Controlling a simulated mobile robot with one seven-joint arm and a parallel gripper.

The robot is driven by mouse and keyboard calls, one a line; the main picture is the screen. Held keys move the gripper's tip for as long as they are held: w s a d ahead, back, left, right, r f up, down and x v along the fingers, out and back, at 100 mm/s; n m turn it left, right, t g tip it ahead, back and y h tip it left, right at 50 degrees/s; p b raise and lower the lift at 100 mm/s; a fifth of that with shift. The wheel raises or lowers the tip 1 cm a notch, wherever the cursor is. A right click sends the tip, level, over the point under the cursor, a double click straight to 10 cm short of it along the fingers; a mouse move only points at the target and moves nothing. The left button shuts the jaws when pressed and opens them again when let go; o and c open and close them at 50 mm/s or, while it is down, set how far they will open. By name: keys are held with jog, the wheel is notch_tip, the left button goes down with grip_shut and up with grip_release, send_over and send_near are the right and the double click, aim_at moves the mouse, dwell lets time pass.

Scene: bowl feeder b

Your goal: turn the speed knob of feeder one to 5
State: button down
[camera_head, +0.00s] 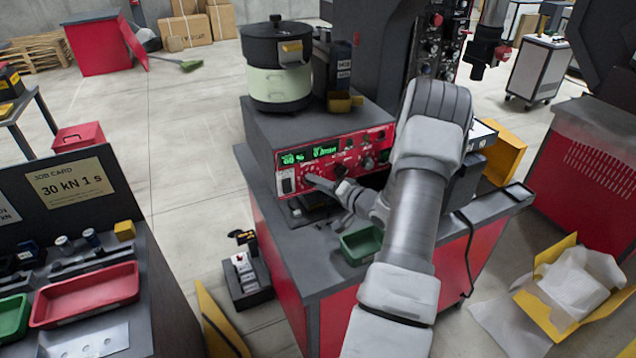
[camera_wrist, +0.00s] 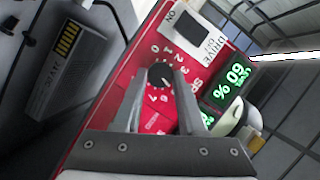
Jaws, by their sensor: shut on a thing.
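The control box of the feeder (camera_head: 258,135) has a red front panel (camera_head: 300,170); which feeder number it carries cannot be read. In the wrist view the dark speed knob (camera_wrist: 160,75) sits on the panel (camera_wrist: 135,62) inside a ring of white numbers. My gripper (camera_wrist: 160,86) has its two fingers on either side of the knob and is shut on it. A pale mark shows on the knob, but its exact setting is unclear. In the head view my gripper (camera_head: 316,182) reaches the panel's lower left and covers the knob.
A green-lit display (camera_wrist: 236,82) and a DRIVE switch (camera_wrist: 192,35) lie close to my fingers. A green and black bowl (camera_head: 278,82) stands on the box. A green tray (camera_head: 360,245) sits on the bench below my arm. Another bench (camera_head: 125,225) stands at left.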

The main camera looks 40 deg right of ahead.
jog(key=shift+c, duration=2.4)
grip_release()
jog(key=v, duration=1.7)
jog(key=shift+s, duration=0.2)
jog(key=shift+r, duration=0.1)
